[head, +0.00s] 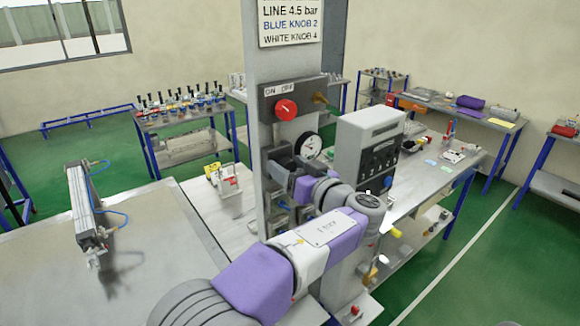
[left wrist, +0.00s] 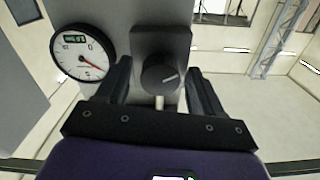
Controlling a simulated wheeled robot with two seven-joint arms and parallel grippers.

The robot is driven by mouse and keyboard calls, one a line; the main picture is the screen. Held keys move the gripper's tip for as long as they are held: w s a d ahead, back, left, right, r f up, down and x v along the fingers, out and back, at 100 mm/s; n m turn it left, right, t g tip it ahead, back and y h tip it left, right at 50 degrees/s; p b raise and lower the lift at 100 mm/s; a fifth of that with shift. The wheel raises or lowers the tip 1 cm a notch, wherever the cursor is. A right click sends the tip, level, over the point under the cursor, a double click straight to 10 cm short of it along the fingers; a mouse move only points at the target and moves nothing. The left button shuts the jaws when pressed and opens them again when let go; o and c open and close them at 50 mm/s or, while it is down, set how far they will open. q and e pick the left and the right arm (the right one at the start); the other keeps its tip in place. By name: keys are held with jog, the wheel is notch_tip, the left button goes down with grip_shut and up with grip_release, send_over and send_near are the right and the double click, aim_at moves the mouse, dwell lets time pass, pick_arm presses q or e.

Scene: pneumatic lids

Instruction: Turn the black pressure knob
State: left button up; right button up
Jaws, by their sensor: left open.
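The black pressure knob (left wrist: 160,76) shows in the left wrist view, round with a light pointer line, on a dark block. My left gripper (left wrist: 158,90) is open, with one finger on each side of the knob; I cannot tell whether they touch it. A round white gauge (left wrist: 82,52) with a red needle is left of the knob. In the head view my left gripper (head: 284,166) is at the grey post, just below and left of the gauge (head: 308,146), and the knob is hidden there. My right gripper is not in view.
The post (head: 254,100) carries a red knob (head: 286,110) marked ON OFF and a sign (head: 290,22) reading "LINE 4.5 bar". A grey box (head: 366,140) stands close to the right of my left arm. A pneumatic cylinder (head: 84,205) is on the left table.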

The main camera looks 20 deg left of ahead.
pick_arm(q)
jog(key=c, duration=1)
jog(key=shift+m, duration=0.3)
jog(key=shift+m+b, duration=0.7)
jog(key=shift+m, duration=0.5)
jog(key=m, duration=0.3)
jog(key=shift+w+m, duration=0.1)
jog(key=shift+m, duration=0.2)
jog(key=m, duration=0.2)
jog(key=shift+d+m, duration=0.1)
jog(key=shift+m, duration=0.3)
jog(key=m, duration=0.2)
jog(key=shift+m, duration=0.3)
jog(key=m+p, duration=0.2)
jog(key=m, duration=0.4)
jog(key=shift+f+p, duration=0.1)
jog(key=shift+p, duration=0.25)
